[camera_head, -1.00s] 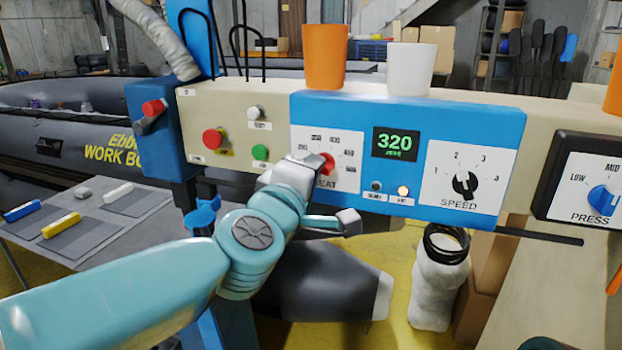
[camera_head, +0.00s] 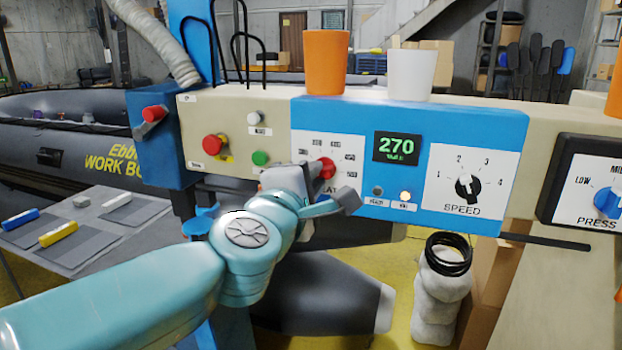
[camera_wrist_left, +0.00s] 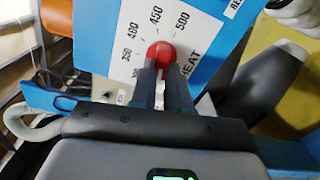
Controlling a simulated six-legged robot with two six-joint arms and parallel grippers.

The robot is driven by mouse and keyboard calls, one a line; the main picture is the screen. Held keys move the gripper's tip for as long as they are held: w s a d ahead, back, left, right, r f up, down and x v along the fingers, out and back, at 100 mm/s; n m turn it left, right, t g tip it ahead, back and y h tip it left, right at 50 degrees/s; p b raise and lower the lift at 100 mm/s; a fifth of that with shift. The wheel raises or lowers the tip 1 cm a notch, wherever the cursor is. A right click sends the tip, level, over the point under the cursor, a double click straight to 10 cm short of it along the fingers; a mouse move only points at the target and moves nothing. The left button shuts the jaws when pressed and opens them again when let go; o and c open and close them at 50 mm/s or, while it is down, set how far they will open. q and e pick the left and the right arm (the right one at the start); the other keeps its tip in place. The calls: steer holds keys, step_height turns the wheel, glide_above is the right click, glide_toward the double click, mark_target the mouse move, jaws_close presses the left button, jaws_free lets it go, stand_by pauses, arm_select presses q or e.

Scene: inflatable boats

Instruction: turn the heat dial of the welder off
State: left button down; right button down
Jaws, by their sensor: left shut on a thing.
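The red heat dial (camera_head: 324,168) sits on a white scale plate on the welder's blue panel (camera_head: 462,118). The display (camera_head: 397,148) reads 270 in green. My left gripper (camera_head: 312,178) is at the dial, and its wrist covers part of the HEAT label. In the left wrist view both fingers (camera_wrist_left: 163,85) are closed on the red dial (camera_wrist_left: 161,54). The scale marks around it show 350, 400, 450 and 500. My right gripper is not in view.
The black speed dial (camera_head: 466,187) and blue press dial (camera_head: 606,200) are to the right. A red button (camera_head: 213,145) and green button (camera_head: 260,158) are to the left. An orange cup (camera_head: 326,62) and white cup (camera_head: 411,74) stand on top.

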arm_select(q)
steer(key=c, duration=1.1)
jaws_free()
steer(key=shift+d, duration=0.1)
steer(key=v, duration=1.6)
steer(key=shift+s, duration=0.1)
